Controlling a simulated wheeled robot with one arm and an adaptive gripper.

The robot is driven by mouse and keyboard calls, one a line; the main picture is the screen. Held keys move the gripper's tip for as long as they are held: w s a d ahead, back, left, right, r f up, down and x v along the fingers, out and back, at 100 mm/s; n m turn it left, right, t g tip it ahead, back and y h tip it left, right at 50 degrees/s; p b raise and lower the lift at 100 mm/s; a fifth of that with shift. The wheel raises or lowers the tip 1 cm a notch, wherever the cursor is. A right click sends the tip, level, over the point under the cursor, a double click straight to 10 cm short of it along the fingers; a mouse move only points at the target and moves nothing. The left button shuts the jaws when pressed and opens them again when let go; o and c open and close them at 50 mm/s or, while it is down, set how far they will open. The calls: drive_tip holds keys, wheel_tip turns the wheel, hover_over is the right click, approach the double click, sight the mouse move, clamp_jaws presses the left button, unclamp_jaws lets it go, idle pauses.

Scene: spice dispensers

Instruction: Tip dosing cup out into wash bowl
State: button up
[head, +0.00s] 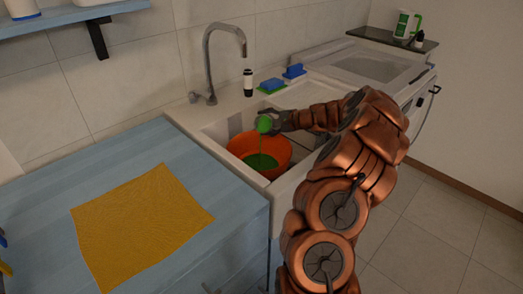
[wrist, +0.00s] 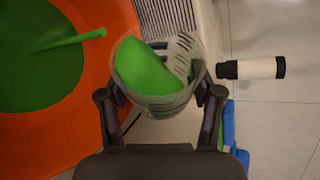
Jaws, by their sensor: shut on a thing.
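My gripper (head: 277,121) is shut on the dosing cup (head: 264,124), a small clear cup with green liquid in it. In the wrist view the fingers of my gripper (wrist: 160,100) hold the cup (wrist: 186,58) from both sides. The cup is tilted above the orange wash bowl (head: 281,150), which sits in the sink. A thin green stream falls from the cup into the bowl. A green pool covers the bowl's bottom; the bowl (wrist: 103,75) is at the left in the wrist view. Some green liquid is still inside the cup.
A white sink (head: 215,130) surrounds the bowl, with a grey tap (head: 209,70) behind it. A black-and-white bottle (head: 248,83), a green-and-blue sponge (head: 272,86) and a blue item (head: 294,71) stand on the back rim. A yellow cloth (head: 140,220) lies on the blue counter.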

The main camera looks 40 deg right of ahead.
sight(264, 131)
drive_tip(key=shift+s+a+r+n+t+b, duration=0.1)
drive_tip(key=shift+r+n+t+b, duration=0.3)
drive_tip(key=shift+b, duration=1.7)
drive_tip(key=shift+s+a+r+n+t+h+b, duration=0.25)
drive_tip(key=shift+s+a+n+h+b, duration=0.35)
drive_tip(key=shift+b, duration=2.1)
drive_tip(key=shift+s+a+r+n+t+b, duration=0.2)
drive_tip(key=shift+r+n+t+b, duration=0.5)
drive_tip(key=shift+b, duration=1.1)
drive_tip(key=shift+a+r+n+t+b, duration=0.1)
drive_tip(key=shift+a+r+n+b, duration=0.25)
drive_tip(key=shift+r+b, duration=1.1)
drive_tip(key=shift+d+f, duration=0.15)
drive_tip(key=shift+f, duration=0.05)
drive_tip(key=shift+w+d+f+g+p, duration=0.1)
drive_tip(key=shift+f+g+p, duration=0.15)
drive_tip(key=shift+p, duration=0.8)
drive_tip(key=f+p, duration=0.1)
drive_tip(key=p, duration=0.1)
drive_tip(key=m+p, duration=0.1)
drive_tip(key=f+m+g+p, duration=0.1)
drive_tip(key=p, duration=0.1)
drive_tip(key=shift+w+d+f+p, duration=0.2)
drive_tip(key=shift+d+f+p, duration=0.05)
drive_tip(key=shift+f+p, duration=0.1)
drive_tip(key=shift+w+d+f+m+y+p, duration=0.2)
drive_tip(key=shift+w+m+y+p, duration=0.1)
drive_tip(key=shift+p, duration=0.95)
drive_tip(key=shift+w+d+f, duration=0.1)
drive_tip(key=shift+f, duration=0.25)
